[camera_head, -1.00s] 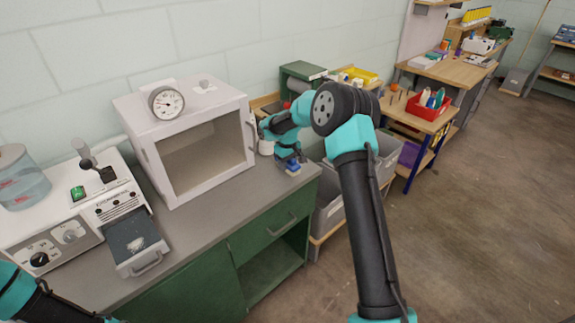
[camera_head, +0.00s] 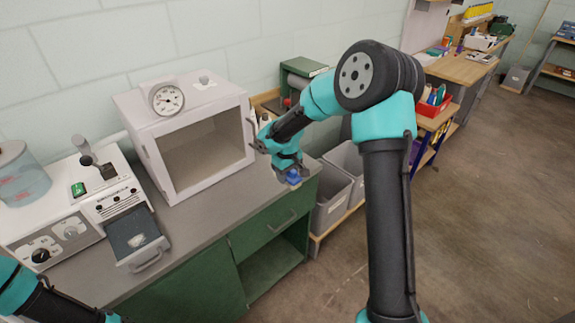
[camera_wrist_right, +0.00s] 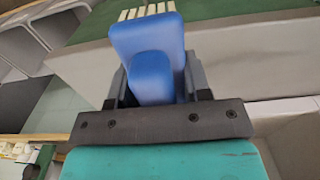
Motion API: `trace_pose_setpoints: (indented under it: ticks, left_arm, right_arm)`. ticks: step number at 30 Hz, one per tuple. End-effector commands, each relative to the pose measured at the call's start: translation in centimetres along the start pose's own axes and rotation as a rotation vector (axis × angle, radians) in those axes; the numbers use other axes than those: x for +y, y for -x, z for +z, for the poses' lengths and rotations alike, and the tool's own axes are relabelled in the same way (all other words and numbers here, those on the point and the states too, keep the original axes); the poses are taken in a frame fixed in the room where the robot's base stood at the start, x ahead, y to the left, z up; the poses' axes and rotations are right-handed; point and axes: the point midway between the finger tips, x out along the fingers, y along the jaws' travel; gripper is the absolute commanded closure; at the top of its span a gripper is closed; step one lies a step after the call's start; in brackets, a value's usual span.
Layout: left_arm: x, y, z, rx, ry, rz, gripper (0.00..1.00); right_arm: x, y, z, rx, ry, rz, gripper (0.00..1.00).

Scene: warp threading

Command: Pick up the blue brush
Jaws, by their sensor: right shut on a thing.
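The blue brush (camera_wrist_right: 147,40) has a blue body and a row of pale bristles at its far end. My right gripper (camera_wrist_right: 150,85) is shut on it, with dark fingers on both sides of the blue handle in the right wrist view. In the head view, my right gripper (camera_head: 288,170) is over the front right corner of the grey counter, and a little of the blue brush (camera_head: 294,178) shows under it. Of my left arm only a part shows at the lower left; its gripper is out of view.
The grey counter (camera_head: 205,240) carries a white oven-like box (camera_head: 180,110) with a gauge and a white machine (camera_head: 120,190) with a drawer. Grey bins (camera_head: 330,205) stand right of the counter. A red bin (camera_head: 434,104) sits on a wooden bench further right.

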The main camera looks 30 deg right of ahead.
Motion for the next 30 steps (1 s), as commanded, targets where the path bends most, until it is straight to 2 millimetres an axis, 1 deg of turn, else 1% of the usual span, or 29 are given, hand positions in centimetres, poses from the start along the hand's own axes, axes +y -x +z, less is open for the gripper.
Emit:
trace_pose_setpoints:
  ticks: [1,3,9,24,25,30]
  left_arm:
    - [0.0,0.0,0.0,0.000,0.000,0.000,0.63]
    - [0.0,0.0,0.0,0.000,0.000,0.000,0.63]
    - [0.0,0.0,0.0,0.000,0.000,0.000,0.63]
    - [0.0,0.0,0.0,0.000,0.000,0.000,0.63]
    - [0.0,0.0,0.0,0.000,0.000,0.000,0.63]
    - [0.0,0.0,0.0,0.000,0.000,0.000,0.63]
  right_arm:
    - [-0.6,0.1,0.7,0.000,0.001,-0.001,0.85]
    - [-1.2,0.2,1.4,0.000,0.001,0.000,0.85]
    - [-2.3,0.3,2.4,0.000,-0.001,0.000,0.85]
    - [-2.4,0.3,2.5,0.000,-0.001,0.000,0.85]
    - [-2.4,0.3,2.5,0.000,-0.001,0.000,0.58]
    - [-2.3,0.3,2.5,0.000,-0.001,0.000,0.74]
